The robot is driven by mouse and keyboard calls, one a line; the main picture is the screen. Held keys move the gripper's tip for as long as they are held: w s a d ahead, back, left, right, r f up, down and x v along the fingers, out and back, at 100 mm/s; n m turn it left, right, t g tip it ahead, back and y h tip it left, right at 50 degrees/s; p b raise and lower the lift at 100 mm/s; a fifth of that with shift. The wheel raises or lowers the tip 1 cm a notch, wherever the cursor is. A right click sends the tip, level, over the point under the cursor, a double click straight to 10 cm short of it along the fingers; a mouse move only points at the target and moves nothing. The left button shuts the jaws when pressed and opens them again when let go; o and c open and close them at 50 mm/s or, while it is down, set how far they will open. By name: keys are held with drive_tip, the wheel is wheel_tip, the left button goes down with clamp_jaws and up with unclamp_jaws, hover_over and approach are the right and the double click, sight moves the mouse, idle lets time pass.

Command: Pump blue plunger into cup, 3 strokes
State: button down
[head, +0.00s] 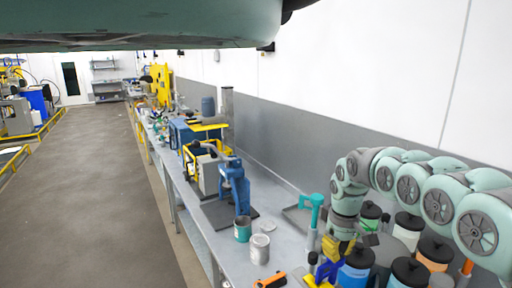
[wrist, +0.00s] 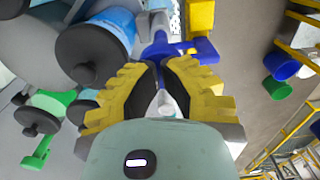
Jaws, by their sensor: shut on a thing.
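The blue plunger (wrist: 162,47) shows just past my fingertips in the wrist view, with a pale stem between the fingers. In the head view, a blue part (head: 326,269) shows at the gripper, low on the bench's right side. My gripper (wrist: 160,78) has yellow fingers with black pads, closed in on the plunger from both sides. In the head view my gripper (head: 335,249) is partly hidden by my arm. A teal cup (head: 243,230) and a pale grey can (head: 260,248) stand on the bench to the left. I cannot tell which cup lies under the plunger.
Several black-lidded jars crowd beside my gripper, including a blue one (head: 354,277) and a green one (head: 370,211). A teal pump handle (head: 313,203) stands behind. A blue press (head: 235,186) and an orange tool (head: 270,281) are on the bench. The aisle floor (head: 95,190) is clear.

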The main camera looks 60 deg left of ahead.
drive_tip(key=shift+r+p, duration=1.6)
drive_tip(key=shift+r, duration=1.4)
drive_tip(key=shift+r+p, duration=1.3)
drive_tip(key=shift+r, duration=1.7)
